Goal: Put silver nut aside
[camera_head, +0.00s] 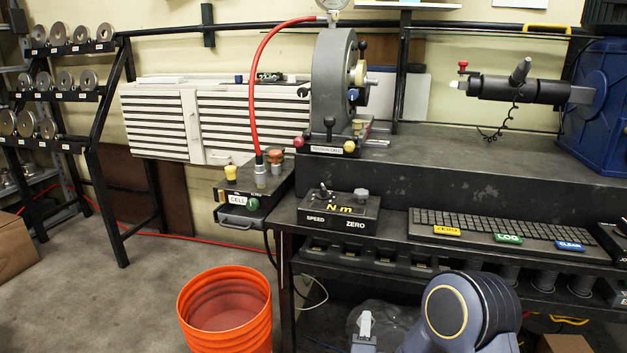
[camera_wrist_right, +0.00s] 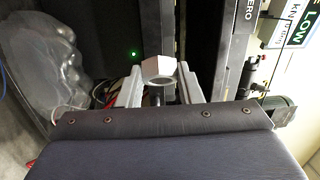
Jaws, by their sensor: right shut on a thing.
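The silver nut (camera_wrist_right: 158,68) is a pale, six-sided ring in the right wrist view. It sits between the fingertips of my right gripper (camera_wrist_right: 158,80), which is shut on it. In the head view my right gripper (camera_head: 365,328) shows at the bottom, low in front of the bench, beside my rounded wrist link. I cannot make out the nut clearly there. My left gripper is in neither view.
An orange bucket (camera_head: 226,312) stands on the floor left of my right gripper. The dark bench (camera_head: 480,160) carries a keyboard (camera_head: 500,231), a control box (camera_head: 338,212) and a grey test machine (camera_head: 333,85). A clear plastic bag (camera_wrist_right: 40,60) lies near the gripper.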

